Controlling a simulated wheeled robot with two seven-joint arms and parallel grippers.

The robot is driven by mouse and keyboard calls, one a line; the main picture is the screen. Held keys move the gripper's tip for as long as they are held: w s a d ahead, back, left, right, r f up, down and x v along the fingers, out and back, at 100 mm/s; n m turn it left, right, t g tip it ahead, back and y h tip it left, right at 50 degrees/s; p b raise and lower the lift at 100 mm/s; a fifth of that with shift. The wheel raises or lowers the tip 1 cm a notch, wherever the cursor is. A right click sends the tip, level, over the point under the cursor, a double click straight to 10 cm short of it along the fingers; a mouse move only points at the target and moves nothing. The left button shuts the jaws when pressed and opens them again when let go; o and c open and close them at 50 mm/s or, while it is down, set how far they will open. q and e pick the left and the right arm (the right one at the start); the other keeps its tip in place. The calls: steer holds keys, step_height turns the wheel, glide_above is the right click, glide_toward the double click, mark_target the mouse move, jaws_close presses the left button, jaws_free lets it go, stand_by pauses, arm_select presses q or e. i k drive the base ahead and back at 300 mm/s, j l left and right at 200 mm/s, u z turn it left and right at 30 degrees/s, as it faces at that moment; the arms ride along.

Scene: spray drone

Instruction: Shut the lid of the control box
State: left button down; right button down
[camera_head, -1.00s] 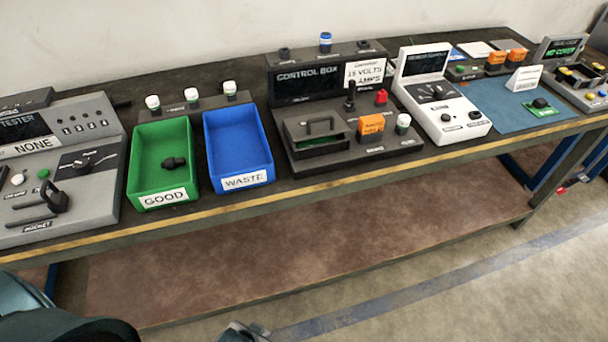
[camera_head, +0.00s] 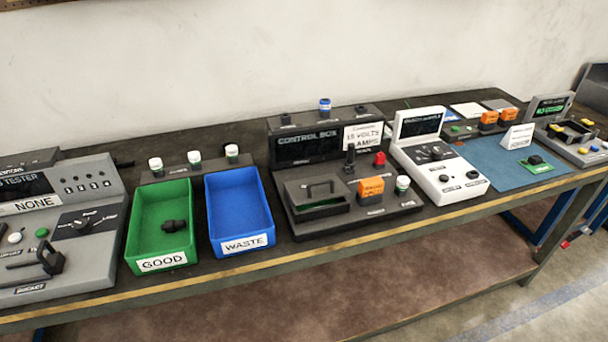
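The control box (camera_head: 296,218) stands on the bench a little right of the middle, a dark grey unit with an upright panel reading "CONTROL BOX". Its lid (camera_head: 304,192) is a dark plate with a bar handle on the front left of the box. A gap with a green board (camera_head: 325,204) shows beneath the lid's front edge, so the lid looks raised rather than flat. Neither of my grippers is in view.
A green GOOD tray (camera_head: 148,220) holding a small black part (camera_head: 174,226) and a blue WASTE tray (camera_head: 238,200) stand left of the box. A grey tester (camera_head: 85,230) is at far left. A white unit (camera_head: 446,187) stands close on the right.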

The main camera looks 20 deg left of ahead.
mark_target(314, 189)
steer(key=j+z, duration=0.1)
steer(key=j, duration=0.4)
steer(key=k+j+z, duration=0.15)
steer(key=j, duration=0.35)
steer(key=j+z, duration=0.1)
steer(key=j, duration=0.4)
